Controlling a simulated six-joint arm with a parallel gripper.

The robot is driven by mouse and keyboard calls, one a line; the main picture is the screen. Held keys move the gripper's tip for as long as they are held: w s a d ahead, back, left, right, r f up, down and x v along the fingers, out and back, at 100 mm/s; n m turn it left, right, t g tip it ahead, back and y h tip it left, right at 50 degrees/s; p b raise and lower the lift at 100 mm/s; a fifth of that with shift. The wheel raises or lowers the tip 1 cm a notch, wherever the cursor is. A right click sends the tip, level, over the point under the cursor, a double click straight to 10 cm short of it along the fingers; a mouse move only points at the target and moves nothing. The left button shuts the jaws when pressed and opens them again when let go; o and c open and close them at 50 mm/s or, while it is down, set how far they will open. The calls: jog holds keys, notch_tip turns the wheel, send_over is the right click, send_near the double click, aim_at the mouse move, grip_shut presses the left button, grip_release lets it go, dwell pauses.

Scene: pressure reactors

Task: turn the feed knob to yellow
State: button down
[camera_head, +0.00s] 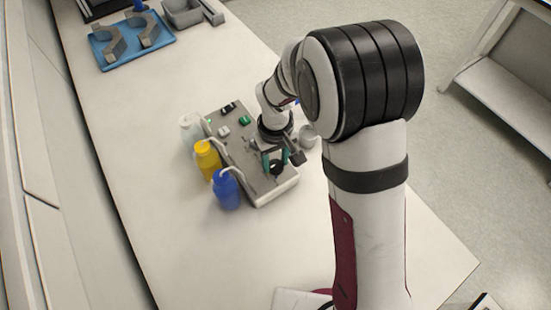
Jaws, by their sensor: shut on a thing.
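The feed knob (277,168), small and black, sits on the near end of a grey reactor panel (262,196) in the middle of the bench. My gripper (275,160) reaches down over this end, with a teal finger on each side of the knob, shut on it. The knob's pointer direction and any colour marks around it are too small to make out. A yellow bottle (208,163) stands along the panel's left side, between a blue bottle (227,192) and a whitish bottle (187,128).
Green and white buttons and a dark switch sit on the panel's far part. A blue tray (133,52) with grey holders and a grey bin (184,14) stand at the far end. The bench (165,220) is clear left of the bottles. My arm hides part of the right side.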

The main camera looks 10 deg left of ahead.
aim_at(276, 164)
jog(key=shift+c, duration=1.8)
grip_release()
notch_tip(276, 164, up, 16)
jog(key=shift+f, duration=0.1)
